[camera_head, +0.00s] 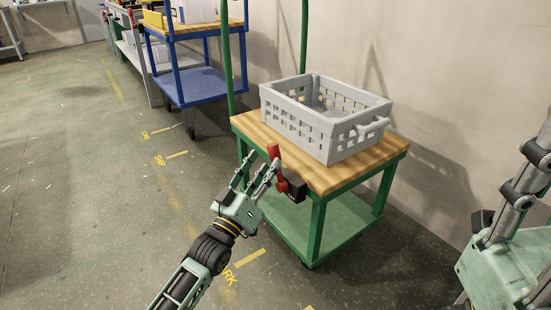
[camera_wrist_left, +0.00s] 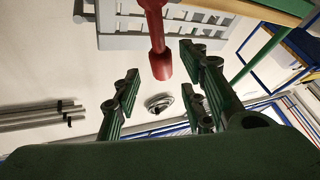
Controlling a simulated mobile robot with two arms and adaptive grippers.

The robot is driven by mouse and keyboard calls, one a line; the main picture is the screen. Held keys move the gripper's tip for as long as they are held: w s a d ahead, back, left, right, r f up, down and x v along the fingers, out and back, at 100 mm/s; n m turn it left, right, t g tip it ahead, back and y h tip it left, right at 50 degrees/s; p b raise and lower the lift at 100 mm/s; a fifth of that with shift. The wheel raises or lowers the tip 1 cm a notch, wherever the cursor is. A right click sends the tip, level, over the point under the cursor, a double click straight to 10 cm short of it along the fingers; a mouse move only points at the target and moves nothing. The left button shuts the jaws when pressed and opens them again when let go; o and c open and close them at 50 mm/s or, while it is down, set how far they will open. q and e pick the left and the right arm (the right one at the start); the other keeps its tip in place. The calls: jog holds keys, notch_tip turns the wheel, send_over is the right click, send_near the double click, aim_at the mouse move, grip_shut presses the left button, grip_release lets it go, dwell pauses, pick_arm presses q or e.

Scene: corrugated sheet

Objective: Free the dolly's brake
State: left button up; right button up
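The dolly is a green-framed cart with a wooden top (camera_head: 372,158). A red brake lever (camera_head: 273,151) stands roughly upright at its near left corner, joined to a black housing (camera_head: 295,187). My left gripper (camera_head: 262,162) is beside the lever, its fingers spread. In the left wrist view the lever's red end (camera_wrist_left: 161,66) shows beyond and between the open fingers (camera_wrist_left: 160,88); I see no clear contact. My right gripper (camera_head: 505,240) is at the right edge, partly cut off, away from the dolly; its finger opening is unclear.
A grey plastic crate (camera_head: 325,138) sits on the dolly's top. A blue cart (camera_head: 198,85) with a wooden top stands behind to the left. A wall (camera_head: 465,110) runs along the right. The floor at left is mostly clear, with yellow markings.

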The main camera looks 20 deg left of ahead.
aim_at(272, 157)
pick_arm(q)
jog(key=shift+b+x, duration=0.9)
jog(key=shift+x, duration=1.8)
jog(key=shift+c, duration=0.4)
grip_shut()
